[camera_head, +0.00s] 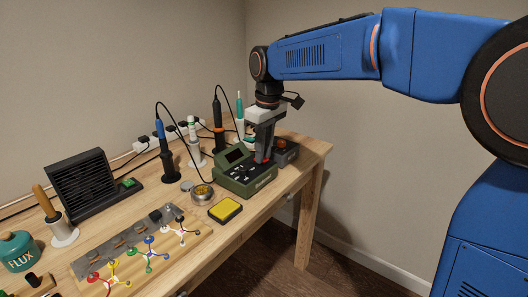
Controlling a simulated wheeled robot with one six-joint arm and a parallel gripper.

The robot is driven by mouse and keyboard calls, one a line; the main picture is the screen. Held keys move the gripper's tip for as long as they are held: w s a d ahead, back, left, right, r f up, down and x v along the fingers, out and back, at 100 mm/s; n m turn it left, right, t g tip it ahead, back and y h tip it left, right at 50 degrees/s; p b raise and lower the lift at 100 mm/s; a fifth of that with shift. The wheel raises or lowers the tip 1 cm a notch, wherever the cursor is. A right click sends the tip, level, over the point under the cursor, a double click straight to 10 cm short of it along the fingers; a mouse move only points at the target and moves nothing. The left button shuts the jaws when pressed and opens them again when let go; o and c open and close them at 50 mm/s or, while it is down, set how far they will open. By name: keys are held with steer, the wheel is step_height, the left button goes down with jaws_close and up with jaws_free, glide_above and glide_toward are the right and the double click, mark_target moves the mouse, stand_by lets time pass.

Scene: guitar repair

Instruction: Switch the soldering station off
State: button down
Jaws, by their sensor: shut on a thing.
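A green soldering station (236,184) with a dark display and several small controls on its sloped top stands near the right end of the bench. My gripper (263,158) points down at the station's right side. Its fingers are shut on a small red part there, which looks like the station's switch. The fingers hide most of it, so I cannot tell its on or off position.
A dark grey box (290,155) with a red-orange top stands just right of the gripper. Soldering irons in stands (166,160) and their cables are behind and left. A yellow sponge tray (225,210) and a round tin (202,194) lie in front.

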steer(key=c, duration=1.6)
jaws_free()
steer(key=shift+r, duration=0.1)
steer(key=r, duration=0.5)
steer(key=d+r, duration=0.1)
steer(key=r, duration=0.5)
steer(key=s+r, duration=0.1)
steer(key=r, duration=0.5)
steer(key=shift+d+r, duration=0.1)
steer(key=shift+d, duration=0.05)
steer(key=s+d+f+m+t, duration=0.1)
steer(key=s+d+f+m, duration=0.3)
steer(key=s+d+f, duration=0.55)
steer(key=s+d+f+m+t, duration=0.2)
steer(key=s+d+f+m, duration=0.3)
steer(key=s+d, duration=0.75)
steer(key=shift+m+t+h, duration=0.5)
steer(key=shift+m, duration=0.2)
steer(key=s+d+f, duration=0.2)
steer(key=f, duration=0.2)
steer(key=s+d+f, duration=0.2)
steer(key=f, duration=0.2)
steer(key=s+d+f, duration=0.2)
steer(key=f, duration=0.2)
steer(key=shift+s, duration=0.4)
